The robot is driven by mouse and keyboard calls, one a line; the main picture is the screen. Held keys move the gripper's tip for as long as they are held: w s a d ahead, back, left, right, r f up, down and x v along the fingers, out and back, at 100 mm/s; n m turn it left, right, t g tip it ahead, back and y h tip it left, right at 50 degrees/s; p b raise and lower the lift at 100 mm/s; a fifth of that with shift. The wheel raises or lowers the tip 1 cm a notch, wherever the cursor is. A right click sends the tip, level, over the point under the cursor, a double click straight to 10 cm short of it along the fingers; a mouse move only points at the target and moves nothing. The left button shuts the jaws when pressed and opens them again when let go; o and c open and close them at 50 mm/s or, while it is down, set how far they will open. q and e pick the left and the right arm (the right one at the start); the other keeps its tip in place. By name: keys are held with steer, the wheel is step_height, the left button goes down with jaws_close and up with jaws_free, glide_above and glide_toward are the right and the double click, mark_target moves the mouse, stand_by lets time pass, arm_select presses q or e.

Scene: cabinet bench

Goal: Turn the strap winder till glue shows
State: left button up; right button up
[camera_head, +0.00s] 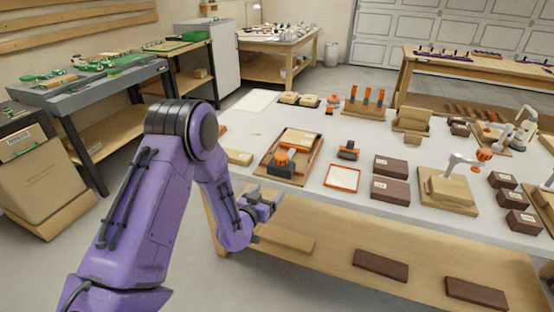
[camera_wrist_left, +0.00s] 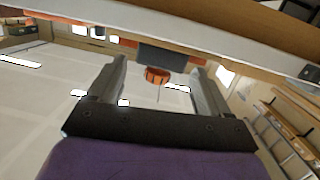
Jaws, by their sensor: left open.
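An orange ribbed knob, which looks like the strap winder (camera_head: 281,159), sits on a dark block at the front of a wood-framed tray (camera_head: 262,171) on the bench. The tray holds a pale wooden piece (camera_head: 300,141) behind the knob. My left gripper (camera_head: 264,197) is open and empty, in front of the bench edge, nearer the camera than the tray and apart from the knob. In the left wrist view an orange ribbed knob (camera_wrist_left: 157,76) shows beyond and between the open fingers, beside a dark block (camera_wrist_left: 165,56). No glue can be made out. My right gripper is not in view.
A dark tool with an orange part (camera_head: 347,151) and an orange-rimmed white panel (camera_head: 342,178) lie right of the tray. Dark boxes (camera_head: 390,190) stand farther right. A pale block (camera_head: 238,157) lies left. The bench's lower shelf (camera_head: 330,262) holds several boards.

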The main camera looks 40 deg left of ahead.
arm_select(q)
steer(key=t, duration=0.2)
glide_toward(278, 162)
steer(key=w, duration=0.2)
steer(key=shift+m, duration=0.4)
steer(key=w, duration=0.3)
steer(key=w+a+p, duration=0.1)
steer(key=w, duration=0.6)
steer(key=shift+w+a+r, duration=0.1)
steer(key=shift+w+a, duration=0.15)
steer(key=shift+a, duration=0.15)
steer(key=c, duration=1)
